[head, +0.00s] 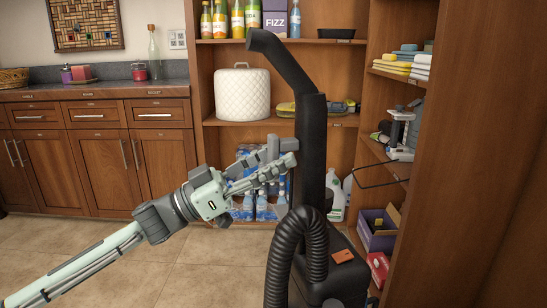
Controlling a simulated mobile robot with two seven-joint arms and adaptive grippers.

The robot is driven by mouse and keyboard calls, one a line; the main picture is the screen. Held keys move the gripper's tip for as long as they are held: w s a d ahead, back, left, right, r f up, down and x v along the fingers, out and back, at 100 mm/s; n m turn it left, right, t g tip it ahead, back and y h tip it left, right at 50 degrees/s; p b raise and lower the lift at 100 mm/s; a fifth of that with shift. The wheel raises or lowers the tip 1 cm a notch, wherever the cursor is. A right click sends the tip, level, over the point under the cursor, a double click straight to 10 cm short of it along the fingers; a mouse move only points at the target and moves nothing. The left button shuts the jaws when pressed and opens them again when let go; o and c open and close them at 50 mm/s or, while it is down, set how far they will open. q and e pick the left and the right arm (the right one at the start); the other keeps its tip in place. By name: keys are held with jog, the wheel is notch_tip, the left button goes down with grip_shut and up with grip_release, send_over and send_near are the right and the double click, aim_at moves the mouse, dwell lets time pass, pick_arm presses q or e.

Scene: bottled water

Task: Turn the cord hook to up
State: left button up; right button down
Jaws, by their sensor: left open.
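A black upright vacuum cleaner (312,130) with a bent handle and a ribbed hose (300,232) stands in front of the shelves. I cannot make out the cord hook clearly; it may be hidden by my gripper or be too dark to tell from the body. My left gripper (284,154) comes in from the lower left and is open. Its fingers point right, at the left side of the vacuum's upright, at about mid height. I cannot tell whether they touch it. My right gripper is not in view.
Shelves behind hold bottles, a white quilted cover (242,94) and water packs (262,207). A right-hand shelf holds folded cloths (405,62). A purple box (377,238) stands low at right. Wooden cabinets (90,150) line the left; the tiled floor (215,265) there is clear.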

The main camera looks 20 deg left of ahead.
pick_arm(q)
grip_shut()
